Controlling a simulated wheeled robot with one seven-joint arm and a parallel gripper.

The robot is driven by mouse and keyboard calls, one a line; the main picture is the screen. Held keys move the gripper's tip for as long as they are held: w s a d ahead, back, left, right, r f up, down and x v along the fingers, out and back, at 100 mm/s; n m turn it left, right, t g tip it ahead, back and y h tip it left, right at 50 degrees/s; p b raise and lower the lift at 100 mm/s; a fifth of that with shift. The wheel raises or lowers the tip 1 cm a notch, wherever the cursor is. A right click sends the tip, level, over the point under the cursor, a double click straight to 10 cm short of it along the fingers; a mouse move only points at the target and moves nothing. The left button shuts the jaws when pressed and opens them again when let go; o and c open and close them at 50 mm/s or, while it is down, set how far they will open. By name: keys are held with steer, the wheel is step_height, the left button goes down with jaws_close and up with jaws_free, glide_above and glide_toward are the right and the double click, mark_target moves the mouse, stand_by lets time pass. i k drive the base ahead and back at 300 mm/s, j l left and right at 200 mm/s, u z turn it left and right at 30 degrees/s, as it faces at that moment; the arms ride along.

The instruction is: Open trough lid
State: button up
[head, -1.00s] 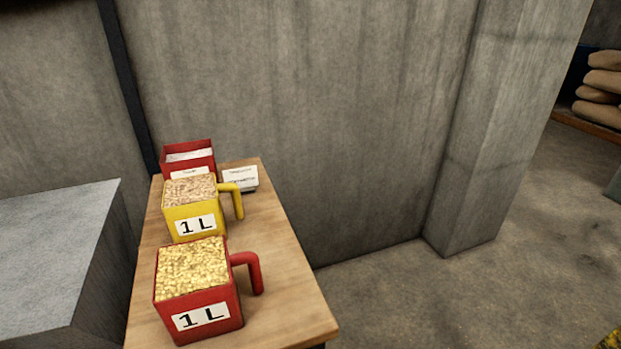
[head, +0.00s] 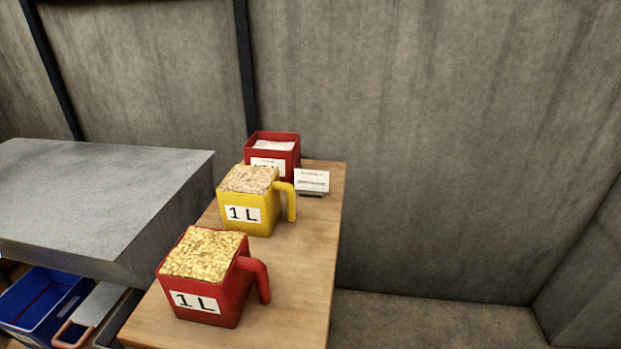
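No trough lid that I can make out for sure is in the head view. At the lower left, below the grey slab, a flat grey panel with a pinkish handle (head: 92,306) lies next to a blue bin; I cannot tell whether it is a lid. My gripper is not in view.
A wooden table (head: 305,255) bears a red 1 L jug of yellow grain (head: 205,275), a yellow 1 L jug (head: 250,205), a red box (head: 273,150) and a white card (head: 311,181). A grey slab (head: 100,195) and blue bin (head: 40,305) stand left. Concrete wall behind; floor clear at right.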

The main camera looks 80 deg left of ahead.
mark_target(92, 201)
steer(key=i+u, duration=0.15)
steer(key=u, duration=0.25)
steer(key=i+u, duration=0.15)
steer(key=u, duration=0.2)
steer(key=i+l+u, duration=0.15)
steer(key=u, duration=0.25)
steer(key=i+u, duration=0.2)
steer(key=u, duration=0.25)
steer(key=i+u, duration=0.2)
steer(key=u, duration=0.2)
steer(key=i+l+u, duration=0.15)
steer(key=u, duration=0.3)
steer(key=k+j, duration=0.45)
steer(key=i, duration=0.3)
